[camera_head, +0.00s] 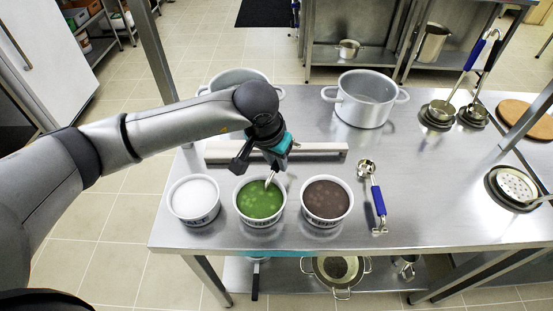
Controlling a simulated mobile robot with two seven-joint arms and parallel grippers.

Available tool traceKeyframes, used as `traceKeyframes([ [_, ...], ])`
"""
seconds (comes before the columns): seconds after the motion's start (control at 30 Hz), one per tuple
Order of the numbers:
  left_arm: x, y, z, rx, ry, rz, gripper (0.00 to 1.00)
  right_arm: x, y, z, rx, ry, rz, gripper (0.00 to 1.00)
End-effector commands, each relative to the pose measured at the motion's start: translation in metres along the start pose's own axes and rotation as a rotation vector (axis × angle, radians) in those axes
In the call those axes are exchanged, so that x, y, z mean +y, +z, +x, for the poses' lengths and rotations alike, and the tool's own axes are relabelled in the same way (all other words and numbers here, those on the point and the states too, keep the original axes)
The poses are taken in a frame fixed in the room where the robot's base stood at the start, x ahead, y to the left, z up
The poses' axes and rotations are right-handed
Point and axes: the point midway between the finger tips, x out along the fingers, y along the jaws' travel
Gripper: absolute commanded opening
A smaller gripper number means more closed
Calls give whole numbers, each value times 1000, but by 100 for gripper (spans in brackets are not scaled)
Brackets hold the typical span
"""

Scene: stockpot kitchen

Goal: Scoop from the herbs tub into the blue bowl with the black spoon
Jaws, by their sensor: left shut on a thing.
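The herbs tub (261,218) is a white tub with green contents at the front of the steel table. My left gripper (268,160) is just above it, shut on the spoon. A thin light-coloured part of the spoon (270,180) slants down to the green contents. The handle is mostly hidden by the gripper, and I cannot tell whether the spoon's tip is sunk in the herbs. I cannot make out a blue bowl. My right gripper is not in view.
A white-filled tub (194,219) and a brown-filled tub (326,220) flank the herbs tub. A blue-handled ladle (377,200) lies to their right. A pale bar (320,149) lies behind. A large pot (364,108) stands further back. The table's middle right is clear.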

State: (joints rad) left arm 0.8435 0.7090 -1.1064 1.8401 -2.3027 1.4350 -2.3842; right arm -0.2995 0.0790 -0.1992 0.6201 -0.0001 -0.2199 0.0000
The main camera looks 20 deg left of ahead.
Motion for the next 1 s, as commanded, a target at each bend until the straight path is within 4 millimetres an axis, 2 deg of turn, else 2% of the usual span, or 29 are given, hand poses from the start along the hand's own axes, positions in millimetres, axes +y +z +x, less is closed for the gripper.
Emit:
traceKeyframes([
  [1.0,0,12,-4,0,0,0,0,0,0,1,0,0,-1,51],
])
